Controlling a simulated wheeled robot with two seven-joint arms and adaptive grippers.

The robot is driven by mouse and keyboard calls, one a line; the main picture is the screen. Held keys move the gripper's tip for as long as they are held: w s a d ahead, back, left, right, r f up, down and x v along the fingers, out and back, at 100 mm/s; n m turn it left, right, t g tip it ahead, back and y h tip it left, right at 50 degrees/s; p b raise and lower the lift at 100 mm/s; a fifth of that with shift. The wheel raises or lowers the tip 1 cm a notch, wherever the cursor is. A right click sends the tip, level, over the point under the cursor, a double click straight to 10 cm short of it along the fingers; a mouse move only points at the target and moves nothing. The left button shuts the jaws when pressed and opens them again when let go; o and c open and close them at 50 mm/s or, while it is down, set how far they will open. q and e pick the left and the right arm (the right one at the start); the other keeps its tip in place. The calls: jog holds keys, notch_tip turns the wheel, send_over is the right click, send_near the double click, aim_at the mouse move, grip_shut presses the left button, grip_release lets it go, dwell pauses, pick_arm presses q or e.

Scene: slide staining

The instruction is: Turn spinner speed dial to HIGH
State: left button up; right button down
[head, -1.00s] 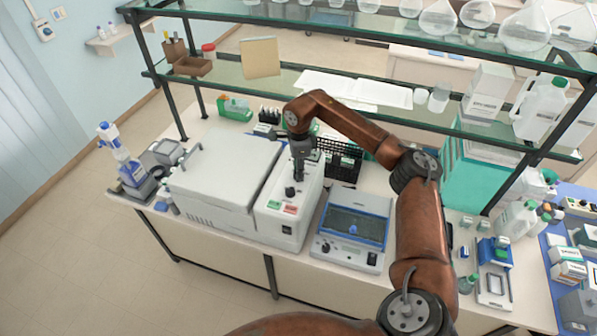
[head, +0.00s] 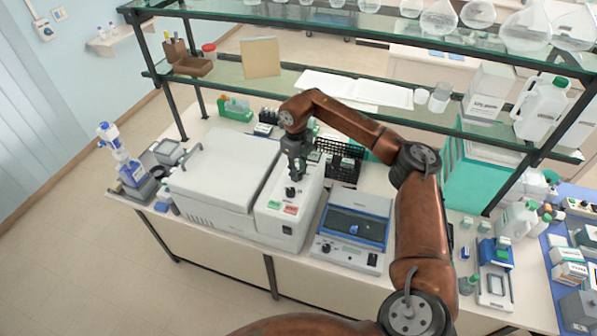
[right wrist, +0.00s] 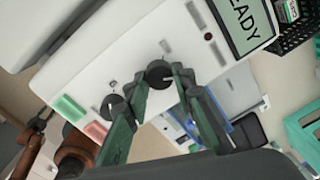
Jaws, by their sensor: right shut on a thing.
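The spinner is a white machine (head: 225,180) with a lid and a control panel (head: 270,190) on its right side. The panel has two dark round dials. The nearer dial (head: 291,191) shows in the head view, and it also shows in the right wrist view (right wrist: 112,105). The farther dial (right wrist: 158,73) is between my right fingertips; my gripper hides it in the head view. My right gripper (head: 297,172) points down over the panel and is shut on this farther dial. The dial labels are too small to read. My left gripper is not in view.
The panel has a screen (right wrist: 240,20) reading "READY", a green button (right wrist: 70,107) and a red button (right wrist: 96,131). A blue-topped device (head: 355,225) stands close on the right. A black rack (head: 343,160) is behind. A glass shelf (head: 225,83) spans above the bench.

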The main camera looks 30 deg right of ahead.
jog(key=shift+m, duration=0.6)
jog(key=c, duration=1.6)
grip_release()
jog(key=shift+r, duration=0.1)
jog(key=r, duration=1.2)
jog(key=shift+a, duration=0.3)
jog(key=shift+f, duration=0.1)
